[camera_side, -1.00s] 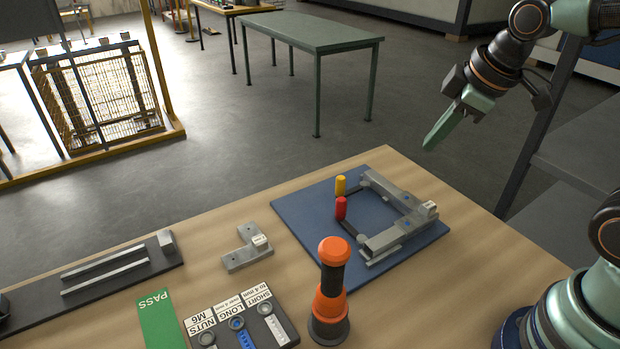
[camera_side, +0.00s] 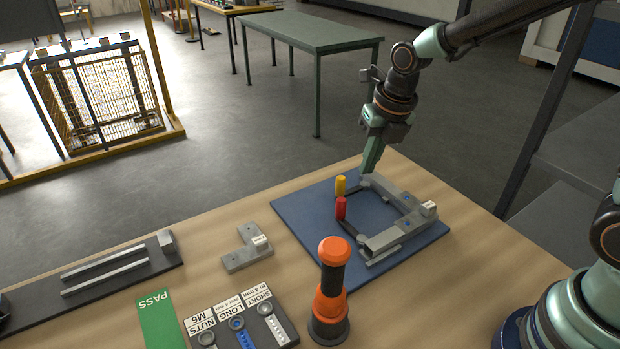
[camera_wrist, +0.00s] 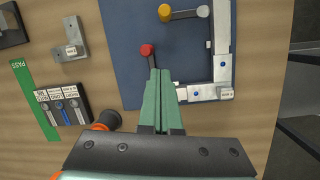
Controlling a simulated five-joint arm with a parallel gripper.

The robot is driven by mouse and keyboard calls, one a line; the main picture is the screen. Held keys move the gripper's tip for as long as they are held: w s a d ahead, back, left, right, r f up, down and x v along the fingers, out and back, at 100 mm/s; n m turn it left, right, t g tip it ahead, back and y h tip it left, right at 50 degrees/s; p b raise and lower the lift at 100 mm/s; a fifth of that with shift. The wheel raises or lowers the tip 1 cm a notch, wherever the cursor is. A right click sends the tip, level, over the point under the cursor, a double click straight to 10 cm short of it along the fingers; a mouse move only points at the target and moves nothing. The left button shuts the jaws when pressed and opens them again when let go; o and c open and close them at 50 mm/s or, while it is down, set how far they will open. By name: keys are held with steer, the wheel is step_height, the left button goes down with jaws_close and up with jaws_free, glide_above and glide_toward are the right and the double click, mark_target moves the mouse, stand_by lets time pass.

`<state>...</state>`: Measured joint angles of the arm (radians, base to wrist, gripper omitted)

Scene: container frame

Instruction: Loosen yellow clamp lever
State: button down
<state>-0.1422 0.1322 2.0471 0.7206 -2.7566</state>
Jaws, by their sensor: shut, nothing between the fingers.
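The yellow clamp lever (camera_side: 340,185) has an upright yellow knob and stands on the blue plate (camera_side: 298,215), just behind the red clamp lever (camera_side: 341,208). In the wrist view the yellow lever (camera_wrist: 165,12) is at the top, its grey arm running right to the frame. The red lever (camera_wrist: 147,50) is near my fingertips there. The grey metal container frame (camera_side: 408,208) lies on the plate. My gripper (camera_side: 369,170) is shut and empty, pointing down above the frame's far corner, right of the yellow lever. In the wrist view my gripper (camera_wrist: 160,72) shows its green fingers together.
An orange and black tool (camera_side: 331,292) stands upright at the table front. A grey L-shaped bracket (camera_side: 244,252), a labelled sorting tray (camera_side: 240,322), a green PASS strip (camera_side: 160,318) and a dark rail fixture (camera_side: 90,280) lie left. Bare wood lies right of the plate.

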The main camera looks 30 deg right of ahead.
steer(key=shift+n, duration=0.5)
steer(key=x, duration=1.1)
steer(key=shift+d, duration=0.3)
steer(key=shift+w+d+r, duration=0.1)
steer(key=shift+w, duration=0.5)
steer(key=shift+w+d+r, duration=0.1)
steer(key=shift+w, duration=0.5)
steer(key=shift+w+d, duration=0.1)
steer(key=shift+w, duration=0.65)
